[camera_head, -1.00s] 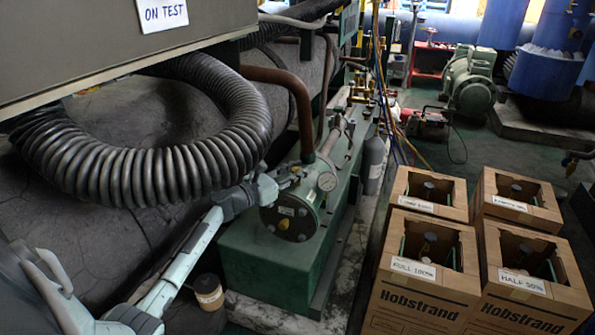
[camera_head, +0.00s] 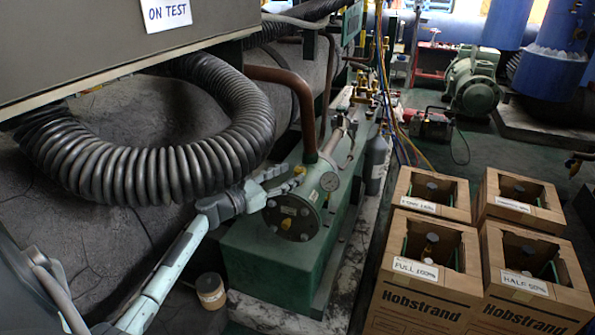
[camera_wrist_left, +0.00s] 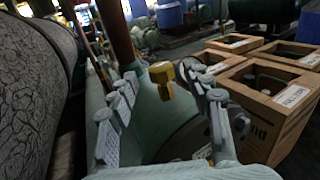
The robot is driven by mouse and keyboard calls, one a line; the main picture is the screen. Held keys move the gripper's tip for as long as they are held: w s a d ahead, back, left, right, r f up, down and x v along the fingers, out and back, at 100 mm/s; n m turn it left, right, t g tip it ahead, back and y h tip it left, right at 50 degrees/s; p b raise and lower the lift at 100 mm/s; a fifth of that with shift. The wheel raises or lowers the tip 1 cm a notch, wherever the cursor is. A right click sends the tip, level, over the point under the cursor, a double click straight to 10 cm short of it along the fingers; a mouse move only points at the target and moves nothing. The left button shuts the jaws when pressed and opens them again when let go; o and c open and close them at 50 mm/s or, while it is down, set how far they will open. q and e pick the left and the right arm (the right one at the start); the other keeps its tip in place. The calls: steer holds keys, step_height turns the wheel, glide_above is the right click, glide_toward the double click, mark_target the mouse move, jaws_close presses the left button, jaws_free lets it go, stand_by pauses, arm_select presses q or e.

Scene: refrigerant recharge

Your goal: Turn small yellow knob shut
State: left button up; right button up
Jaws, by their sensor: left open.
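A small yellow knob (camera_wrist_left: 162,76) stands on the green cylinder (camera_wrist_left: 178,118) in the left wrist view. It shows between the open fingers of my left gripper (camera_wrist_left: 163,97), beyond them and apart from both. In the head view my left gripper (camera_head: 283,181) is beside the upper left of the green cylinder (camera_head: 312,203), with its fingers spread and nothing between them. My right gripper is not in view.
Open cardboard boxes (camera_head: 425,300) stand at the right. A small tub (camera_head: 210,292) is on the floor below.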

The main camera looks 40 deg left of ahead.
mark_target(295, 171)
arm_select(q)
steer(key=shift+v, duration=1.5)
